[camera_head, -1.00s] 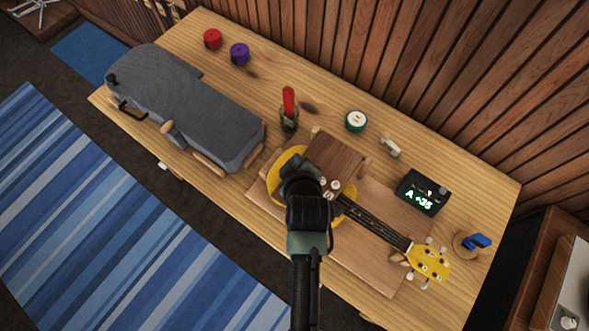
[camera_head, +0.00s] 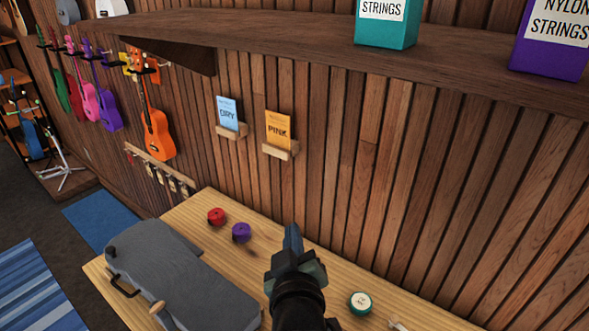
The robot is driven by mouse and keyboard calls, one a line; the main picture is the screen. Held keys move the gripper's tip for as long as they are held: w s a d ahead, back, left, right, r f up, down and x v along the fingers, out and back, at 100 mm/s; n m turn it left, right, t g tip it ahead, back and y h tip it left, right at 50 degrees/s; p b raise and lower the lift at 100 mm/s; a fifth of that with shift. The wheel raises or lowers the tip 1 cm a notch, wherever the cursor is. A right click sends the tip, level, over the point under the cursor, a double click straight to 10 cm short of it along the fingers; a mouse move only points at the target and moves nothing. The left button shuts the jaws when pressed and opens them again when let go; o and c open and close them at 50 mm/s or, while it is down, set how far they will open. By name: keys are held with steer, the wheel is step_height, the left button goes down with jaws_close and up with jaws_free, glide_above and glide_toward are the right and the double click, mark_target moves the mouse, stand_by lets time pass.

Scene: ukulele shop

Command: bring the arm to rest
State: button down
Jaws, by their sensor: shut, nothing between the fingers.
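My gripper (camera_head: 293,240) is at the lower middle of the head view, shut and empty, with its fingers pointing away toward the slatted wall. It appears raised over the wooden workbench (camera_head: 415,312), and nothing touches it that I can see. My arm comes up from the bottom edge and hides part of the bench.
A grey case (camera_head: 172,275) lies on the bench at left. A red tin (camera_head: 216,216), a purple tin (camera_head: 241,233) and a green-rimmed tin (camera_head: 360,303) stand near the wall. A shelf (camera_head: 300,37) with string boxes (camera_head: 387,28) juts out above. Ukuleles (camera_head: 154,125) hang at left.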

step_height(320, 180, up, 14)
steer(key=m+t+b, duration=0.1)
steer(key=m+t, duration=0.1)
steer(key=t, duration=0.2)
steer(key=s+r+m+t+b, duration=0.1)
steer(key=s+r+t, duration=0.3)
steer(key=s+r, duration=0.4)
steer(key=s+r+m+t+b, duration=0.1)
steer(key=s+r+m+t, duration=0.2)
steer(key=s+r, duration=0.5)
step_height(320, 180, up, 8)
steer(key=shift+d+f+m+t+h+b, duration=0.2)
steer(key=shift+m+t+h+b, duration=0.1)
steer(key=shift+t+h, duration=0.1)
steer(key=c, duration=1.6)
jaws_free()
